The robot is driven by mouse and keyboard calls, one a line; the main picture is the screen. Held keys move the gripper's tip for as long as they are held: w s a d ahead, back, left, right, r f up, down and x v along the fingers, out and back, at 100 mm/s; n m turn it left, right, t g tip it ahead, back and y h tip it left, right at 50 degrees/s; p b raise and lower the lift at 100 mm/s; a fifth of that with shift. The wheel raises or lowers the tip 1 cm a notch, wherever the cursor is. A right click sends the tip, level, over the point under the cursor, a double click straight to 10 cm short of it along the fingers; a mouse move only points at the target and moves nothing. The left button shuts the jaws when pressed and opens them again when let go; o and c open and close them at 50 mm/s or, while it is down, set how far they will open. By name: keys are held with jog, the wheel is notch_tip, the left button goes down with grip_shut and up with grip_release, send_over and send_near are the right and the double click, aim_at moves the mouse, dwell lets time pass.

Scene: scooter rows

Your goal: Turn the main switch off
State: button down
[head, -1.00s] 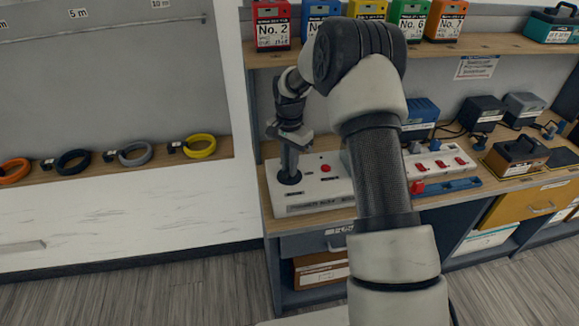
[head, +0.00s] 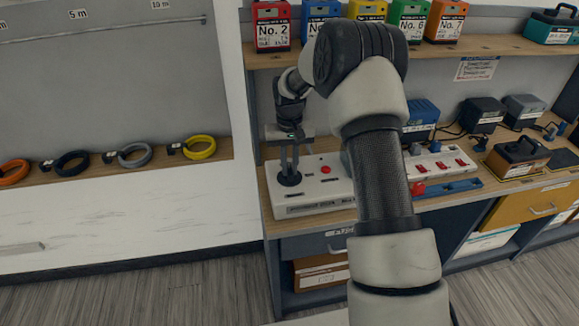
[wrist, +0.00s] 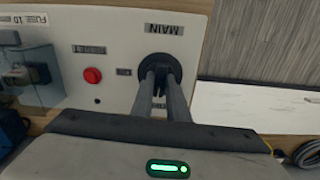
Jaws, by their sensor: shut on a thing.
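The main switch (wrist: 160,66) is a round black rotary knob on a pale power box (wrist: 115,30), beside the upside-down label MAIN in the wrist view. In the head view the knob's black base (head: 289,178) sits at the left end of the box (head: 330,200). My gripper (wrist: 161,78) points down at the knob, with its two fingers close together and shut on the knob's grip. The fingers hide part of the knob and a label beside it, so I cannot read its setting.
A red button (wrist: 92,75) and a clear-covered fuse part (wrist: 30,75) are on the same box. A white power strip (head: 440,165) with red switches lies to the right. Numbered battery packs (head: 272,25) stand on the shelf above.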

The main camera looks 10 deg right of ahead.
aim_at(289, 169)
jog(key=shift+n, duration=0.5)
jog(key=c, duration=1.7)
grip_release()
jog(key=shift+r, duration=0.1)
notch_tip(289, 169, up, 17)
jog(key=shift+r+p, duration=0.15)
jog(key=shift+p, duration=0.2)
